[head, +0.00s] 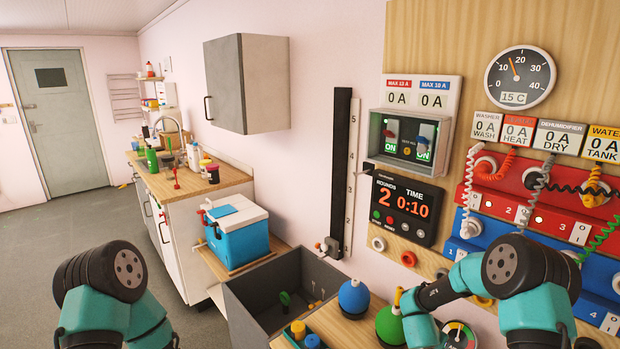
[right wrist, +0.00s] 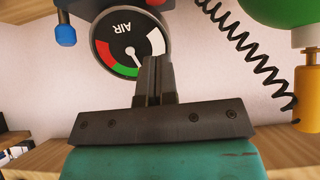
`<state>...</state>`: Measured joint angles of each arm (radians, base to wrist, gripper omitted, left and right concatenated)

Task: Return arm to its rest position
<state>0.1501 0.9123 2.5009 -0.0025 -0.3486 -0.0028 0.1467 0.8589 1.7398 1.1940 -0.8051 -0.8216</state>
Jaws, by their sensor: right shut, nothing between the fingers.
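My right gripper (right wrist: 153,62) is shut with its two dark fingers together and nothing between them. In the right wrist view its tips overlap the lower edge of a round AIR gauge (right wrist: 113,42), which appears upside down; I cannot tell whether they touch it. My right arm (head: 530,275) reaches in from the lower right of the head view, and its gripper is not clearly visible there. My left arm (head: 110,290) is folded at the lower left, with its gripper out of view.
A wooden panel with switches (head: 408,138), a timer display (head: 402,207), and coiled cables stands behind my right arm. A grey bin (head: 247,310) and blue cooler (head: 238,235) are left. Floor beyond is clear.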

